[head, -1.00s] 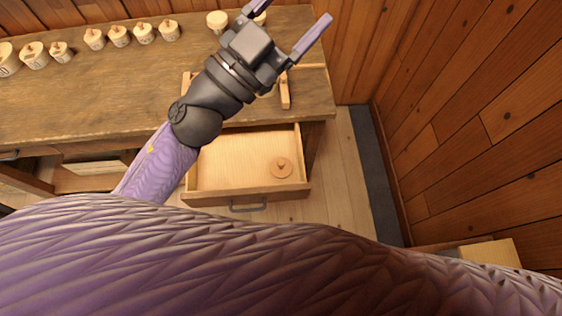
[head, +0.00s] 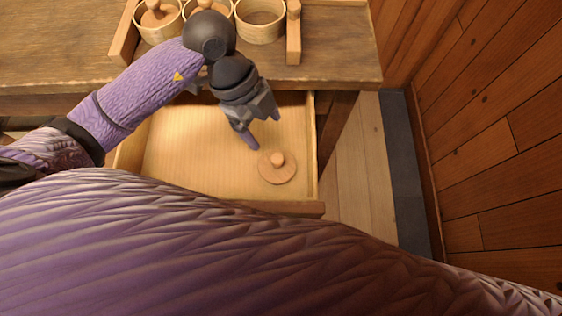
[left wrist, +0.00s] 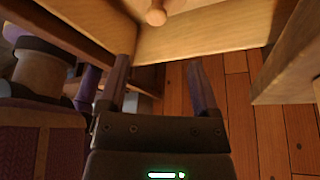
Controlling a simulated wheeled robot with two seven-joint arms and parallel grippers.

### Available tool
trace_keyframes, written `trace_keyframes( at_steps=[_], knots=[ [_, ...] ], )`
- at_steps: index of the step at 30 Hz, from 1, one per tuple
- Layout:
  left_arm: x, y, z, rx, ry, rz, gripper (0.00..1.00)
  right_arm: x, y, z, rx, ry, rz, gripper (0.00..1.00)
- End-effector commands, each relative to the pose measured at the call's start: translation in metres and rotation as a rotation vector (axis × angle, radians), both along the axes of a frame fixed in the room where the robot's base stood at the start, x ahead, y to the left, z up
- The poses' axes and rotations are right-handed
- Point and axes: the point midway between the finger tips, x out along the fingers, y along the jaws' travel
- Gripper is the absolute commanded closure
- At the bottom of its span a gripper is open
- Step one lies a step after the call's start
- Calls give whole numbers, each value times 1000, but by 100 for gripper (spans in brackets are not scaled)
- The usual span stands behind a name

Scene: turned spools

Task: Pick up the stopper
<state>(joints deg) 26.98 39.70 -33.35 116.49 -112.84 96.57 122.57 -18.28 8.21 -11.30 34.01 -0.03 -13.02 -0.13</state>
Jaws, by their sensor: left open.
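The stopper (head: 277,167) is a round flat wooden disc with a small knob on top. It lies in the right part of the open drawer (head: 175,150). In the left wrist view its knob (left wrist: 156,16) shows at the top edge, and the rest of it is mostly cut off. My left gripper (head: 264,132) is open and empty, over the drawer just up and left of the stopper in the head view. Its fingers (left wrist: 158,65) also show in the left wrist view, apart from the stopper. My right gripper is not in view.
On the workbench (head: 55,50) above the drawer, a wooden rack (head: 294,35) holds round cups. Two have knobbed lids, and the right cup (head: 260,22) is open. The drawer's right wall stands close to the stopper. A plank wall (head: 480,120) is at right.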

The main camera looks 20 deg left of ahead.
Motion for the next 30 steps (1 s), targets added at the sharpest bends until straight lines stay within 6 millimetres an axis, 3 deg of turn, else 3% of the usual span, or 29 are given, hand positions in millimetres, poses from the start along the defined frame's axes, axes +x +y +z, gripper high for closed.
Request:
trace_keyframes(
  at_steps=[16,23,30],
  knots=[
    [-14,-25,-91,-4,5,-2,20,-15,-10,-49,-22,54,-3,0],
    [-14,-28,-93,-3,-2,-1,20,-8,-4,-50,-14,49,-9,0],
    [-14,-28,-92,-3,-2,-1,68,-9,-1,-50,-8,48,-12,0]
  ],
)
